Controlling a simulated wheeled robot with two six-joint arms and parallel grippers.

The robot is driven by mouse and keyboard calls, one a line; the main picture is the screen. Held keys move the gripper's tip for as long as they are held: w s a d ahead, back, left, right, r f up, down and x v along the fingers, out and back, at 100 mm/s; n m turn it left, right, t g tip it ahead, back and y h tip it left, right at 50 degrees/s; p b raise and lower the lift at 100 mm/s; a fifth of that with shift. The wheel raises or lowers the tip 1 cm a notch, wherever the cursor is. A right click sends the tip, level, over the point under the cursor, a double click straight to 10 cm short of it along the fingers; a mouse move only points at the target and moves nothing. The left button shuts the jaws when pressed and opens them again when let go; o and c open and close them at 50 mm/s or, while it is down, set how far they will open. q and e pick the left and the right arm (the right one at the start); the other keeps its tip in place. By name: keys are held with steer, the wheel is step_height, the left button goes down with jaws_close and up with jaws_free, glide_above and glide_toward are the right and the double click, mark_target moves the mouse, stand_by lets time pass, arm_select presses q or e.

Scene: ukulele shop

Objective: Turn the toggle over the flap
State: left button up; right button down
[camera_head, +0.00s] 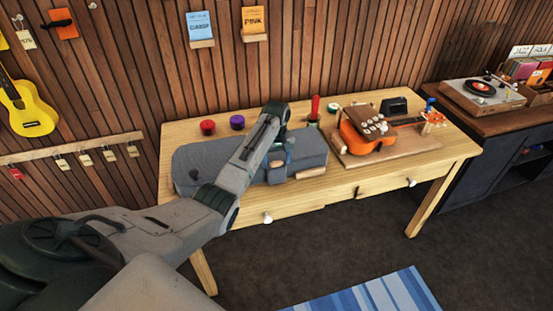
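A small tan bar (311,173) sits low at the front of that section and may be the toggle. My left gripper (280,160) points down over the right part of the case, a little left of the tan bar. Its fingertips are small and dark, and I cannot tell whether they touch the case or are open. My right gripper is not in view.
An orange ukulele (360,140) lies on a wooden board (405,149) to the right. A red-handled tool (314,108) and red (207,127) and purple (237,122) round items stand behind the case. The table's front strip (335,184) is clear.

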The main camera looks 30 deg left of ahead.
arm_select(q)
steer(key=c, duration=0.8)
steer(key=shift+r+n+p, duration=0.25)
steer(key=shift+n+p, duration=0.35)
steer(key=shift+p, duration=0.2)
steer(key=n+p, duration=0.5)
steer(key=n, duration=0.2)
steer(key=shift+p, duration=0.3)
steer(key=n, duration=0.3)
steer(key=shift+w+f+n+p, duration=0.1)
steer(key=shift+f+n+p, duration=0.05)
steer(key=shift+n+p, duration=0.15)
steer(key=n, duration=0.6)
steer(key=o, duration=1)
